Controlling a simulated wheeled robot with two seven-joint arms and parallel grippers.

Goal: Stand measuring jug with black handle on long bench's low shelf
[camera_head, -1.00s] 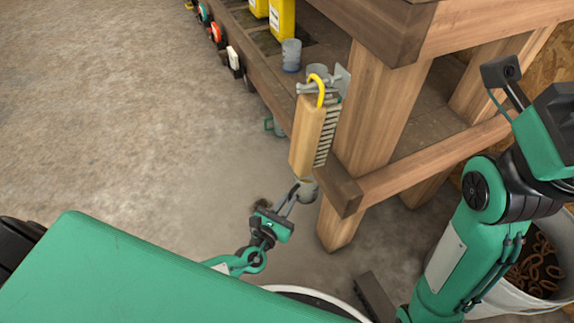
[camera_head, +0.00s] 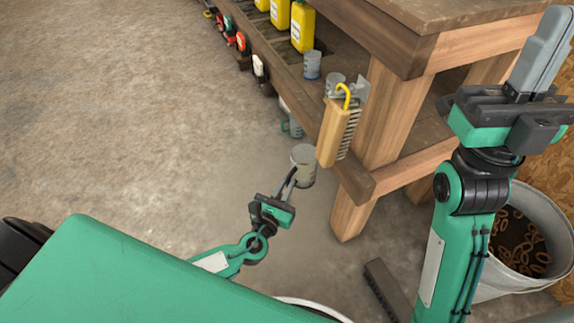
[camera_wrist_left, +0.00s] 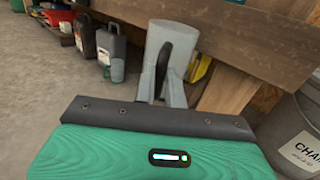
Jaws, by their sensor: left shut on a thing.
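A grey measuring jug with a black handle (camera_head: 303,158) is held off the floor beside the corner of the long bench (camera_head: 455,12). My left gripper (camera_head: 289,182) is shut on its handle. In the left wrist view the jug (camera_wrist_left: 170,38) is near upright between the fingers (camera_wrist_left: 161,90), black handle towards me.
A wooden brush (camera_head: 333,133) hangs from a yellow loop at the bench's corner. A green-handled jug (camera_head: 293,127) is below the shelf. A bucket of rusty rings (camera_head: 520,240) stands right. Floor at left is clear.

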